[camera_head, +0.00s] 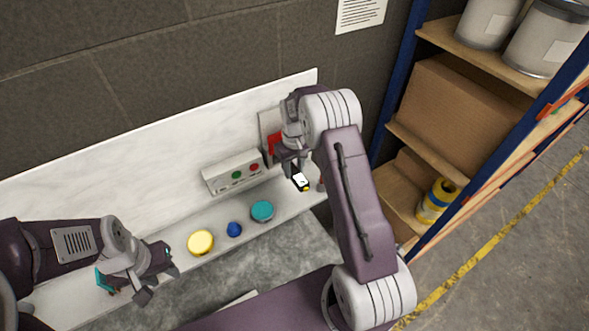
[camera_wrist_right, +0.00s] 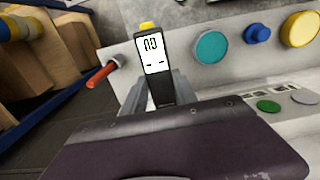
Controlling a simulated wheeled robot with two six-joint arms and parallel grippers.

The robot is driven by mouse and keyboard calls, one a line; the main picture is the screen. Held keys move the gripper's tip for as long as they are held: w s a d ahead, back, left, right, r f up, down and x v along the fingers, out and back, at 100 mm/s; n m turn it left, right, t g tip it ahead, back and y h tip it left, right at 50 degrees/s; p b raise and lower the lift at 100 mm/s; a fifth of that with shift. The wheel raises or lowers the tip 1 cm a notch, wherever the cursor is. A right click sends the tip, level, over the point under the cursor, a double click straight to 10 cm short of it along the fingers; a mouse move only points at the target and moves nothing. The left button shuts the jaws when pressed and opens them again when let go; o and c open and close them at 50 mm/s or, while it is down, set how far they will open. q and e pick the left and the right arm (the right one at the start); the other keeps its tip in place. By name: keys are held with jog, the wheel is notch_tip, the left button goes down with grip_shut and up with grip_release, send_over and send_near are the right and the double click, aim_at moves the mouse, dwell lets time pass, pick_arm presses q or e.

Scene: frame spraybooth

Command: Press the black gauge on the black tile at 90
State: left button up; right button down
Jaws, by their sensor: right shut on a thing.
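The black gauge (camera_head: 299,181) has a white display and a yellow tip. My right gripper (camera_head: 291,165) is shut on it, above the right end of the white ledge. In the right wrist view the gauge (camera_wrist_right: 155,62) stands between the fingers (camera_wrist_right: 158,95), its display facing the camera and its yellow tip away from the gripper. The digits are too small to read surely. I cannot make out a black tile in either view. My left gripper (camera_head: 157,281) is empty at the lower left, its fingers apart.
A yellow disc (camera_head: 201,242), a blue knob (camera_head: 234,229) and a teal disc (camera_head: 262,211) sit along the ledge. Behind are a button box (camera_head: 232,173) and a red switch (camera_head: 275,145). A shelf rack (camera_head: 440,120) with cans and cartons stands at the right.

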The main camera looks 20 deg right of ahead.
aim_at(305, 185)
jog(key=shift+w+a, duration=0.1)
jog(key=shift+w, duration=0.55)
dwell(0.4)
jog(key=shift+s, duration=0.1)
dwell(0.7)
jog(key=shift+s+d+b, duration=0.15)
jog(key=shift+s+d, duration=0.05)
jog(key=shift+s, duration=1.1)
jog(key=shift+s+d+b, duration=0.1)
jog(key=shift+s+d, duration=0.1)
jog(key=shift+s, duration=1.1)
jog(key=shift+s+d+b, duration=0.15)
jog(key=shift+s+d, duration=0.05)
jog(key=shift+s, duration=1.1)
